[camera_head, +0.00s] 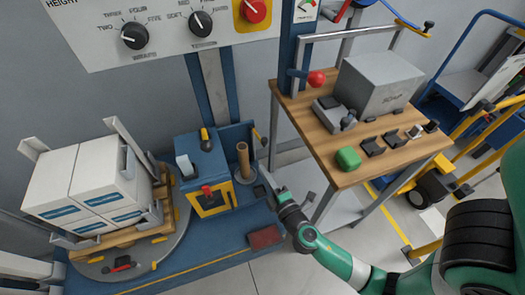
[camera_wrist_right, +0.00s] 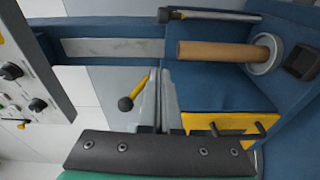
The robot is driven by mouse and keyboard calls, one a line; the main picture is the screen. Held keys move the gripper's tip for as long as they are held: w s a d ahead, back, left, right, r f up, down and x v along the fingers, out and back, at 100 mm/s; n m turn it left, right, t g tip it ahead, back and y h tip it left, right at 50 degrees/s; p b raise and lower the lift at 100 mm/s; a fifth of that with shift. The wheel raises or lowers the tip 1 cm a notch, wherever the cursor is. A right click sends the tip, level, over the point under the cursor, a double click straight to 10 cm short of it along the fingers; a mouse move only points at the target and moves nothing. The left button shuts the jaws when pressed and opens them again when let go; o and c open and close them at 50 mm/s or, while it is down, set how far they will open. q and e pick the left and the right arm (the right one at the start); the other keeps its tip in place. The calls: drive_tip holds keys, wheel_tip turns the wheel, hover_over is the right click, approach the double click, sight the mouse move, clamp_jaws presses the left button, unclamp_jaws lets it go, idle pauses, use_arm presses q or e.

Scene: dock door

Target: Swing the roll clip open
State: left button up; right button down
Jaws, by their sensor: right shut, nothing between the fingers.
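A brown roll (camera_head: 243,160) stands upright in the blue station in the head view. In the right wrist view the roll (camera_wrist_right: 215,51) lies across the upper right, with a pale round flange (camera_wrist_right: 266,53) at its base. A yellow lever with a dark ball end (camera_wrist_right: 132,95) shows left of my fingers, and a grey bar (camera_wrist_right: 215,15) runs along the top edge. I cannot tell which part is the roll clip. My right gripper (camera_head: 264,172) is shut and empty, just right of the roll. Its fingertips (camera_wrist_right: 161,72) also show in the wrist view. My left gripper is not in view.
A yellow-fronted blue box (camera_head: 208,170) stands left of the roll. Stacked white cartons (camera_head: 85,190) sit on a turntable further left. A dark red pad (camera_head: 265,236) lies near the front edge.

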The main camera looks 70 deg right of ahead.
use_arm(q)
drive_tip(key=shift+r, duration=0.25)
use_arm(e)
drive_tip(key=w+d, duration=0.4)
drive_tip(key=d, duration=0.4)
drive_tip(key=shift+w+d+f, duration=0.15)
drive_tip(key=shift+w+d, duration=0.1)
drive_tip(key=shift+d, duration=0.1)
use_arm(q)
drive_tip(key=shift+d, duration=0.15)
